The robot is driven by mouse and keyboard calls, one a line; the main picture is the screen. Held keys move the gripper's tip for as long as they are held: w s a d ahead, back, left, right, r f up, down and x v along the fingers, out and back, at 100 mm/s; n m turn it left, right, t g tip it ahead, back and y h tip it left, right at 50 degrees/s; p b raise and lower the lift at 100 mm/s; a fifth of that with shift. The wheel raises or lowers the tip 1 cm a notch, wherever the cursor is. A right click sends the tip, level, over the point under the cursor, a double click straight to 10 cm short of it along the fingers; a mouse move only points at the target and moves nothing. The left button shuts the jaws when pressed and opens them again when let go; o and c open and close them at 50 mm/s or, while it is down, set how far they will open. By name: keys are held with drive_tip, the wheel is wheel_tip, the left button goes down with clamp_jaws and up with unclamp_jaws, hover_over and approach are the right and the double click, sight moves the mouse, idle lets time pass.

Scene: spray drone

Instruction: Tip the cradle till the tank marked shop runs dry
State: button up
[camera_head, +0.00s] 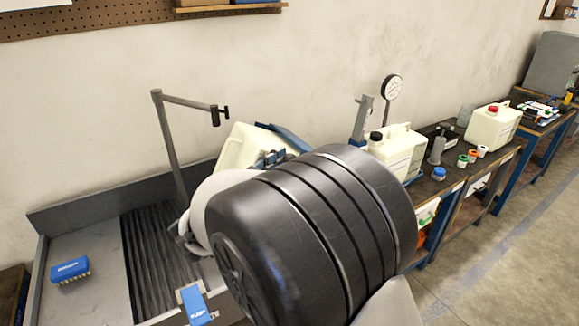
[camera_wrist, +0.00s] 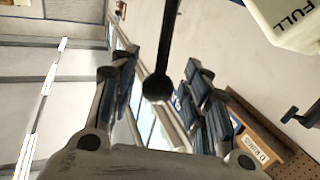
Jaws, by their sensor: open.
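A cream tank (camera_head: 238,146) leans tilted over the drain bench, beside a blue cradle part (camera_head: 285,136); my arm hides much of both. I cannot read a shop mark on any tank. My gripper (camera_wrist: 160,72) is open in the wrist view. A dark rod with a black ball end (camera_wrist: 157,88) shows between its fingers; I cannot tell whether they touch it. In the head view my dark arm link covers the centre.
The bench has a ribbed drain (camera_head: 155,260), a blue brush (camera_head: 70,270) and a grey post (camera_head: 170,140). At right stand a black-capped tank (camera_head: 397,150), a red-capped tank (camera_head: 492,126), a dial gauge (camera_head: 391,88) and small bottles. The floor at right is clear.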

drive_tip(key=shift+w+d, duration=0.15)
drive_tip(key=shift+w, duration=0.1)
drive_tip(key=shift+c, duration=0.4)
clamp_jaws()
